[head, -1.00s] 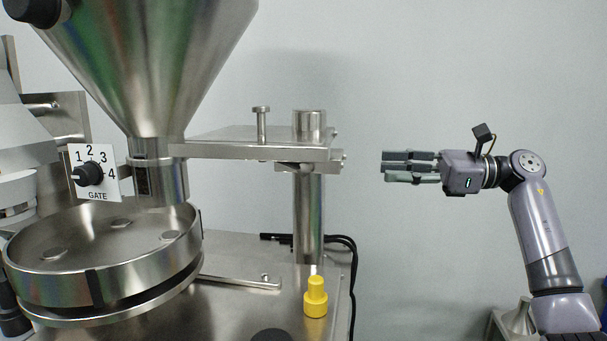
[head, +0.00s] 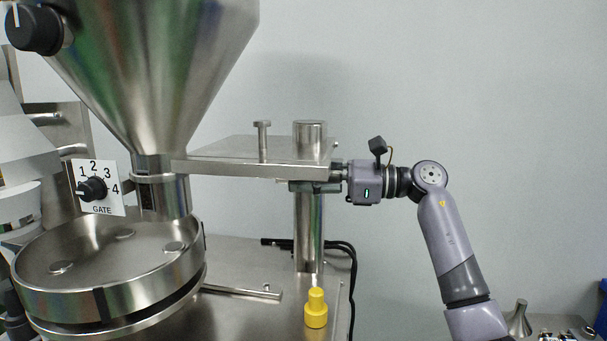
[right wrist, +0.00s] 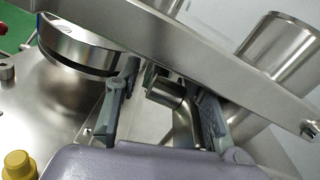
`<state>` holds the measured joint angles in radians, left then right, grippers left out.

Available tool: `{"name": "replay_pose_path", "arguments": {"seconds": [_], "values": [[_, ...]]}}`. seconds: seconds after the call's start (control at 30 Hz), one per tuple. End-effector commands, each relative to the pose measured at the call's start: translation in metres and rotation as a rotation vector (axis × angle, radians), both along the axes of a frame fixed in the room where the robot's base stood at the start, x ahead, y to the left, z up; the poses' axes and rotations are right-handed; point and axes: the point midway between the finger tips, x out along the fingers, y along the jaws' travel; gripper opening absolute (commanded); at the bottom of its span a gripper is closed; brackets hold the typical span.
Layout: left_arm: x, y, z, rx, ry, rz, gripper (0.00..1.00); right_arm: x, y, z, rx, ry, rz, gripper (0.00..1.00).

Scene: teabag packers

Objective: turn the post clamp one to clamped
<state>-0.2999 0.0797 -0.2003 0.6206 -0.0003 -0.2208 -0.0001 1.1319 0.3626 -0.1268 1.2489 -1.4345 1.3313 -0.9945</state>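The post clamp sits under the flat steel hopper arm (head: 255,167) at the upright post (head: 309,235). In the right wrist view, a dark-ended metal lever (right wrist: 167,91) with a bent steel stem shows beneath this arm. My right gripper (head: 312,186) is at the clamp just under the arm's right end, its fingers partly hidden there. In the right wrist view its two fingers (right wrist: 168,88) are apart, one on each side of the lever. I cannot tell whether either finger touches it. My left gripper is not in view.
A steel hopper (head: 150,70) and round pan (head: 110,262) stand at left, beside the GATE dial (head: 93,189). A yellow knob (head: 316,309) and a flat bar (head: 240,292) are low on the machine table. Black cables (head: 345,250) hang behind the post. Free space lies right.

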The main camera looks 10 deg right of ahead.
Motion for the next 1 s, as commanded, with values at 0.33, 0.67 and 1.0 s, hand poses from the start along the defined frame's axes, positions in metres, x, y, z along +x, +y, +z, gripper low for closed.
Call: {"name": "replay_pose_path", "arguments": {"seconds": [0.33,0.67,1.0], "values": [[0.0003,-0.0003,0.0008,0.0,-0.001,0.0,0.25,0.0017,0.004,-0.0008,-0.001,0.0,-0.001,0.36],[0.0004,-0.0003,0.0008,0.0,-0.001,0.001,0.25,0.0013,0.0042,-0.0009,-0.001,0.0,0.001,0.14],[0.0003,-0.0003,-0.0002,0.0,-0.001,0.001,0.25,0.0003,0.0052,-0.0025,-0.002,0.002,0.006,0.0]]}}
